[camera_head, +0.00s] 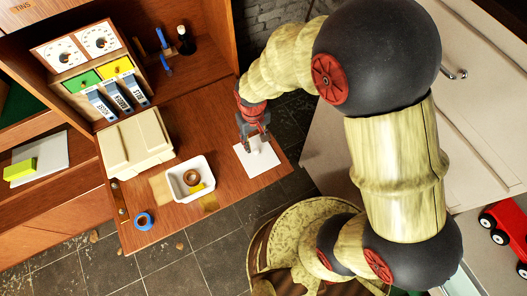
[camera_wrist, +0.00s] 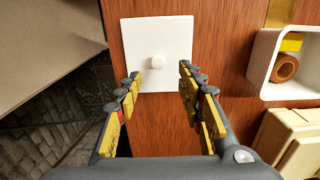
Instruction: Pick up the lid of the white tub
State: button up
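The lid (camera_head: 264,168) is a flat white square lying on the brown wooden desk leaf, near its right end. In the wrist view the lid (camera_wrist: 137,30) shows a small round white knob (camera_wrist: 158,62) at its middle. The white tub (camera_head: 176,187) stands uncovered to the left of the lid, and its wall also shows in the wrist view (camera_wrist: 257,62). My gripper (camera_wrist: 160,73) is open and empty, with its fingertips to either side of the knob in the picture. In the head view my gripper (camera_head: 256,142) is over the lid's far part; I cannot tell its exact height.
The tub holds a brown tape roll (camera_head: 191,177) and something yellow. A cream box (camera_head: 135,145) stands left of the tub, and a blue tape roll (camera_head: 144,220) lies near the front edge. Cabinet walls rise behind; the wood around the lid is mostly clear.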

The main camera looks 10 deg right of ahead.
aim_at(256, 151)
notch_tip(256, 151, down, 2)
jog(key=shift+a+f+b, duration=0.1)
jog(key=shift+b, duration=0.25)
jog(key=f+b, duration=0.1)
jog(key=f, duration=0.1)
jog(key=f+b, duration=0.2)
jog(key=f, duration=0.1)
jog(key=shift+w+d+f, duration=0.1)
jog(key=shift+d+f, duration=0.15)
jog(key=shift+f, duration=0.05)
jog(key=shift+r, duration=0.1)
jog(key=c, duration=0.3)
grip_shut()
